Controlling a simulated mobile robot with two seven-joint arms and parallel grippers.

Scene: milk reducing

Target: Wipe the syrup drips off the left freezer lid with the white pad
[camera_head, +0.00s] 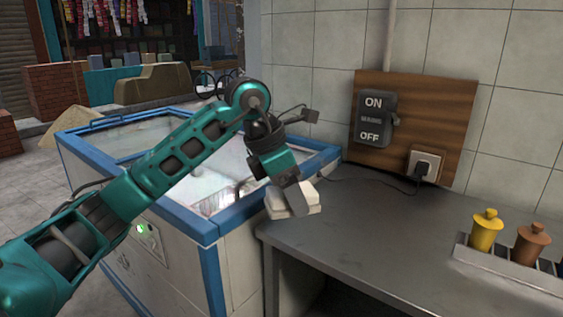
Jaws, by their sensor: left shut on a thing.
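My left gripper (291,190) is shut on the white pad (308,203). It holds the pad at the left end of the grey counter, beside the freezer's right blue rim; I cannot tell whether the pad touches the counter. The chest freezer (185,262) has a blue frame and pale sides. Its left lid (135,136) is a glass pane at the far left, partly hidden behind my left arm. I cannot make out syrup drips on it. My right gripper is not in view.
The grey counter (400,240) is bare in the middle. A rack at its right holds a yellow canister (485,230) and a brown canister (530,243). A switch (375,117) and a plugged-in socket (425,164) sit on a wooden wall board (455,124).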

